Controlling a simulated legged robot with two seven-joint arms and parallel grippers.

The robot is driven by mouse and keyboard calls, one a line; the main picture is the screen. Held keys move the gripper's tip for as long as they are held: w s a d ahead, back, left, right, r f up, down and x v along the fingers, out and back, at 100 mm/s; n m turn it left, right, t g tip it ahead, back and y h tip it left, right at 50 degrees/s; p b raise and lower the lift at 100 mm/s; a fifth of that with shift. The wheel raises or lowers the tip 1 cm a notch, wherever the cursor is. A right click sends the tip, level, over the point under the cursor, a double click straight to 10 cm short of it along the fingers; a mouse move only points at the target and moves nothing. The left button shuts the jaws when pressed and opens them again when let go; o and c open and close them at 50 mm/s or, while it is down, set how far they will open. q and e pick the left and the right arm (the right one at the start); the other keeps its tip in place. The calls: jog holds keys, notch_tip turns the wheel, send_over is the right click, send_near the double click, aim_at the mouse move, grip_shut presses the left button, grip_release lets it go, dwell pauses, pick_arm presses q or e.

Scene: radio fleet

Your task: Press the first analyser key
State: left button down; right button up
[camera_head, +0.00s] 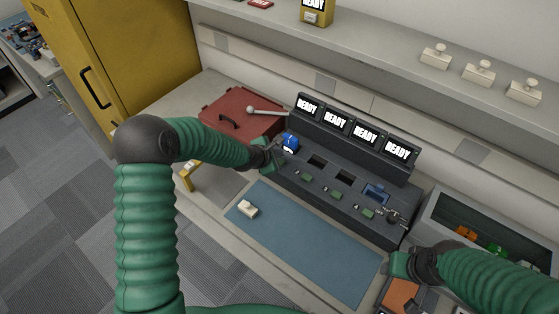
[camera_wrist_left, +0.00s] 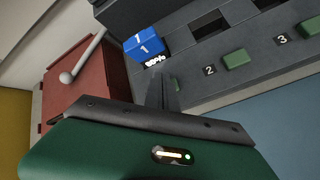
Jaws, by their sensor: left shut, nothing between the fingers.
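The analyser (camera_head: 340,190) is a dark console with a row of READY screens, slots and green keys. A blue block (camera_head: 290,142) marked 1 sits in its leftmost slot; it also shows in the left wrist view (camera_wrist_left: 146,46). My left gripper (camera_head: 276,156) is shut and empty at the console's left end, just in front of that block. In the left wrist view its fingertips (camera_wrist_left: 163,82) cover most of the first key's place. I cannot tell whether they touch the key. Key 2 (camera_wrist_left: 236,59) is clear to the right. My right gripper (camera_head: 400,266) is at the lower right; its fingers are unclear.
A red case (camera_head: 240,115) and a grey-knobbed lever (camera_head: 265,111) are left of the console. A grey bin (camera_head: 480,215) with coloured pieces stands at the right.

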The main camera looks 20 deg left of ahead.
pick_arm(q)
jog(key=shift+d, duration=0.2)
jog(key=shift+f, duration=0.2)
jog(key=shift+s+a+f, duration=0.1)
jog(key=shift+f, duration=0.05)
jog(key=shift+a, duration=0.2)
jog(key=shift+d+f, duration=0.15)
jog(key=shift+f, duration=0.05)
jog(key=shift+f+b, duration=0.3)
jog(key=shift+b, duration=0.1)
jog(key=shift+r, duration=0.1)
jog(key=shift+r+p, duration=0.8)
jog(key=shift+r, duration=0.05)
